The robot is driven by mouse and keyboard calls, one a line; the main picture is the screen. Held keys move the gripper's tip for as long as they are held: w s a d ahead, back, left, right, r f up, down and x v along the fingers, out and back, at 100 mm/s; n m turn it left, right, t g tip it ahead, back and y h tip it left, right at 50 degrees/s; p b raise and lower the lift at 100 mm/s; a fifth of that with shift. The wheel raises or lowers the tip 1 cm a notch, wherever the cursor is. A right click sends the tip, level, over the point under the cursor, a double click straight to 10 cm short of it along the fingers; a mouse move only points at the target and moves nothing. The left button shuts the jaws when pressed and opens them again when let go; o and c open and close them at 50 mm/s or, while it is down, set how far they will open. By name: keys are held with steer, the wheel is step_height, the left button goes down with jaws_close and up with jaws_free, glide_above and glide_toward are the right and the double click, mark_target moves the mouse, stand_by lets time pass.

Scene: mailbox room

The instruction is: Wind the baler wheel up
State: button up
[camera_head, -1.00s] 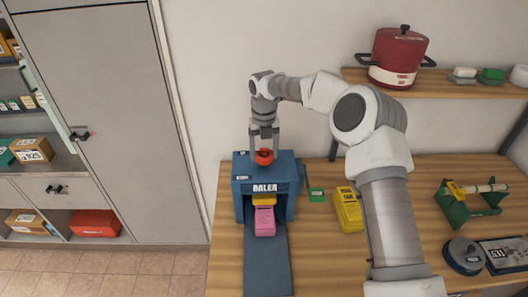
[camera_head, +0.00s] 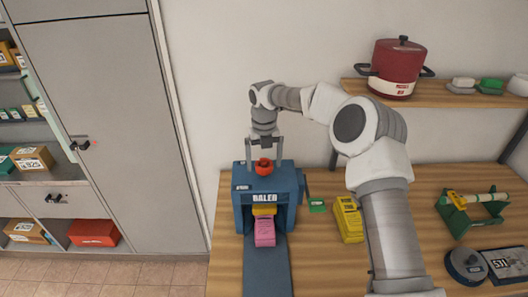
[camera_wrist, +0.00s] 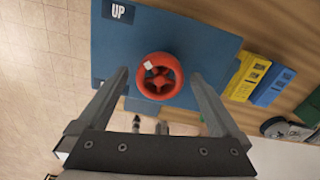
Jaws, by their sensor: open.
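The blue baler (camera_head: 268,200) stands on the wooden table, with its name label on the front. Its red wheel (camera_head: 264,166) sits on top; in the wrist view the wheel (camera_wrist: 160,76) shows from above, with spokes and a small pale mark at its upper left. A label reading "UP" (camera_wrist: 118,11) lies on the baler's top. My gripper (camera_head: 264,158) is above the baler, pointing down. In the wrist view its two fingers (camera_wrist: 160,78) are spread apart on either side of the wheel, with clear gaps. Whether the fingertips reach wheel height is hard to tell.
A pink block (camera_head: 264,232) and a yellow one (camera_head: 264,210) are at the baler's front opening, above a dark blue strip (camera_head: 264,268). A red pot (camera_head: 397,68) is on the shelf.

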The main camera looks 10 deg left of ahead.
mark_target(264, 163)
step_height(264, 163, up, 17)
steer(key=shift+r, duration=0.2)
stand_by(0.4)
steer(key=s+d+r+m+t+h+b, duration=0.15)
steer(key=s+d+r+m, duration=0.25)
steer(key=s+d+m, duration=0.5)
steer(key=s+d+r+m+t+b, duration=0.2)
steer(key=s+d+r+m+b, duration=0.15)
steer(key=s+d+m, duration=0.45)
steer(key=s+d+f+m+t+b, duration=0.1)
steer(key=s+d+f+m, duration=0.4)
steer(key=s+m, duration=0.3)
steer(key=s+d+f+m+t+y+b, duration=0.1)
steer(key=s+d+f+m, duration=0.4)
steer(key=s+m, duration=0.4)
steer(key=d+m, duration=0.1)
steer(key=m, duration=0.5)
steer(key=shift+s+d+f+m, duration=0.2)
steer(key=shift+d+f+m, duration=0.05)
steer(key=shift+f+m, duration=0.15)
